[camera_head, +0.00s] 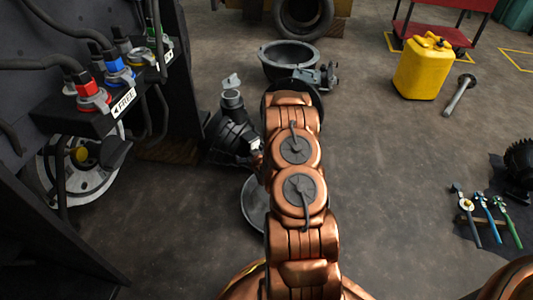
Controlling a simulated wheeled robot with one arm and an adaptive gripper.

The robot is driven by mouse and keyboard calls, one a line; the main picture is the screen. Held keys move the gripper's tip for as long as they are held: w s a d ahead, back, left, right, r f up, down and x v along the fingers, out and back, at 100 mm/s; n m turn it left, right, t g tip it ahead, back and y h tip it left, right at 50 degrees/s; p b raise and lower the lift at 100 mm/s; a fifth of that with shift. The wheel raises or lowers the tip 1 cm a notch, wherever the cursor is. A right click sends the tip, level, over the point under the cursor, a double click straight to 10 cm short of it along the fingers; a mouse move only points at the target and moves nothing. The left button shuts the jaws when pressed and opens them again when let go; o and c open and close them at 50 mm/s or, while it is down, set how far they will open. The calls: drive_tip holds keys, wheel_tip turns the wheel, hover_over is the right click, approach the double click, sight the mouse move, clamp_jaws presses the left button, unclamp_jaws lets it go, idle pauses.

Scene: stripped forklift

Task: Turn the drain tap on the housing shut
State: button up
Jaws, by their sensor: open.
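A dark ribbed housing (230,133) stands on the floor left of my arm, with a grey neck and raised flap on top. A small pale and reddish fitting (257,146) shows at its right side, partly hidden by my arm; I cannot tell whether it is the drain tap or how its handle is turned. My copper arm reaches forward over the floor. My gripper (326,75) is at its far end, right of and beyond the housing, apart from it. It is open and appears empty; its fingers are small and hard to make out.
A round grey pan (253,205) lies partly under my arm. Hose couplings (118,72) sit on the machine at left. A yellow can (422,70) and tools (480,215) are at right. Open floor lies between.

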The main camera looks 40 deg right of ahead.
drive_tip(key=s+d+f+m+t+h, duration=0.3)
drive_tip(key=s+d+f+h, duration=0.15)
drive_tip(key=s, duration=0.35)
drive_tip(key=shift+b+x, duration=1.1)
drive_tip(key=shift+x, duration=2.55)
drive_tip(key=shift+r, duration=0.1)
drive_tip(key=c, duration=1.2)
drive_tip(key=shift+t, duration=0.3)
